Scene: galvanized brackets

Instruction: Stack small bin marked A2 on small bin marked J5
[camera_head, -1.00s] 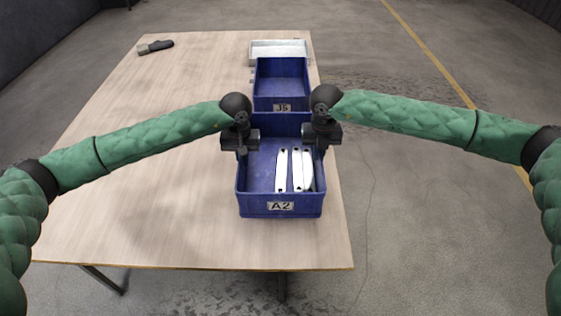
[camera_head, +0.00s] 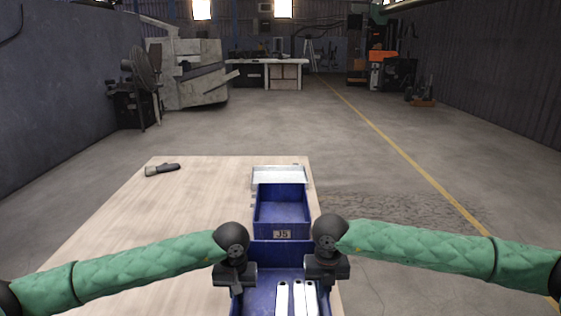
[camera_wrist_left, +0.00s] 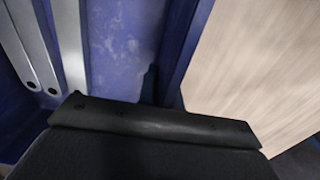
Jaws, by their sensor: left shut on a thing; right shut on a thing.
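The small blue bin marked J5 (camera_head: 264,234) stands on the table in the head view, open at the top, with no contents visible. The blue bin A2 (camera_head: 262,296) is directly in front of it, cut off by the bottom edge, its label out of view. Several pale metal brackets (camera_head: 298,300) lie in A2. My left gripper (camera_head: 237,284) is shut on A2's left wall and my right gripper (camera_head: 325,278) is shut on its right wall. A2's blue wall (camera_wrist_left: 125,45) also shows in the left wrist view. I cannot tell whether A2 touches the table.
A pale metal tray (camera_head: 280,176) stands behind J5. A dark-handled brush-like tool (camera_head: 163,170) lies at the table's far left. The wooden table (camera_head: 190,205) is clear left of the bins; its right edge runs close beside them. Machinery and a workbench stand far back.

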